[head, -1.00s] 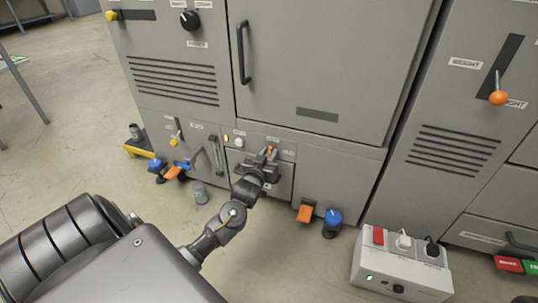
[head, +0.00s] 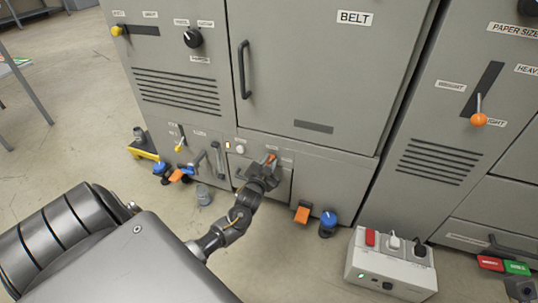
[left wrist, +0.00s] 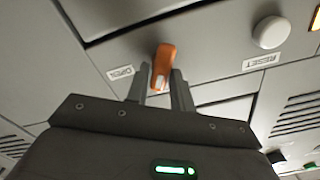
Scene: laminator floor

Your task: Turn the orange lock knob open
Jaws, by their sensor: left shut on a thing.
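The orange lock knob (head: 271,157) is on the low front panel of the grey machine. In the left wrist view the knob (left wrist: 165,58) stands a little tilted, its lower end between the two fingers. My left gripper (head: 267,168) is shut on it, and its fingertips (left wrist: 159,88) flank the knob. A small label (left wrist: 120,72), seemingly reading OPEN, lies left of the knob in the wrist view. The fingers and wrist hide part of the knob and panel.
A white RESET button (left wrist: 269,32) is beside the knob. A lever in a slot (head: 217,158) is left of my gripper. Open floor lies in front.

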